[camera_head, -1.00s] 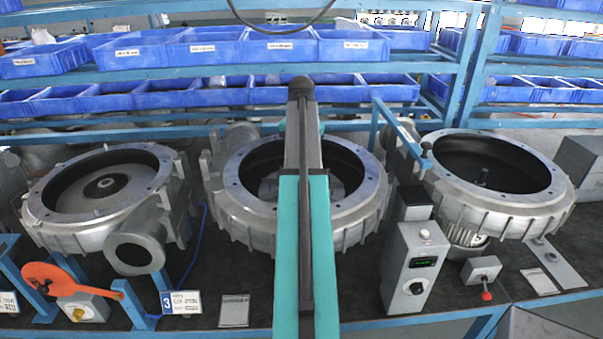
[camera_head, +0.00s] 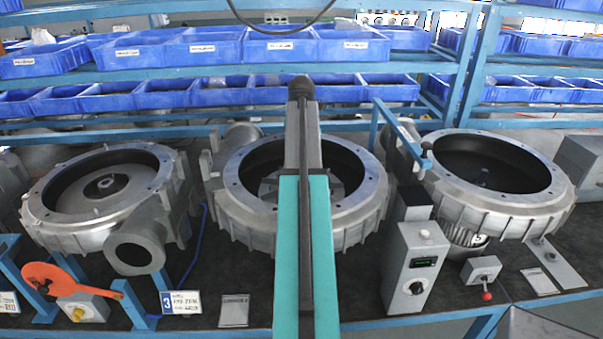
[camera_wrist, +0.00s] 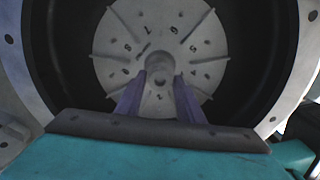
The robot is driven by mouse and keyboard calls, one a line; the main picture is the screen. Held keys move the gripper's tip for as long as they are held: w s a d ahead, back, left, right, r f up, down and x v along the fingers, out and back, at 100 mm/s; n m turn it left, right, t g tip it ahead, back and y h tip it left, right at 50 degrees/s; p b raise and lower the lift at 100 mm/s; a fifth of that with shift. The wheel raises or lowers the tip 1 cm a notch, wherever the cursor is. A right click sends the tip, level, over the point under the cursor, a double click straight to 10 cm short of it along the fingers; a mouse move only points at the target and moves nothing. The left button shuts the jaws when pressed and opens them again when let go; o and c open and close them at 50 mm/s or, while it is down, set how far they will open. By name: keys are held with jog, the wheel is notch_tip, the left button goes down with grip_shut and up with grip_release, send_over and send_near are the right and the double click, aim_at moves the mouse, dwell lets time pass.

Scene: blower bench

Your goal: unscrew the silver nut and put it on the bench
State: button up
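My gripper (camera_wrist: 160,92) is above the grey round wheel (camera_wrist: 205,40) inside a blower housing, in the wrist view. Its two purple-grey fingers stand apart, one on each side of the silver hub (camera_wrist: 159,62) at the wheel's middle. The hub fills most of the space between the fingertips. I cannot tell whether the fingers touch it, and the silver nut cannot be told apart from the hub. In the head view my arm reaches over the middle blower housing (camera_head: 236,203) and hides the gripper and the hub.
Blower housings stand at left (camera_head: 75,228) and right (camera_head: 535,208). A grey control box (camera_head: 410,275) and a red-tipped lever box (camera_head: 481,268) are at front right. An orange paddle (camera_head: 62,283) is at front left. Blue bins (camera_head: 150,56) line shelves behind. Bare dark bench (camera_head: 365,292) shows in front.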

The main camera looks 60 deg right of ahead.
jog(key=m, duration=1.3)
jog(key=shift+m, duration=2.8)
jog(key=c, duration=0.9)
jog(key=shift+o, duration=0.2)
jog(key=shift+n, duration=1.4)
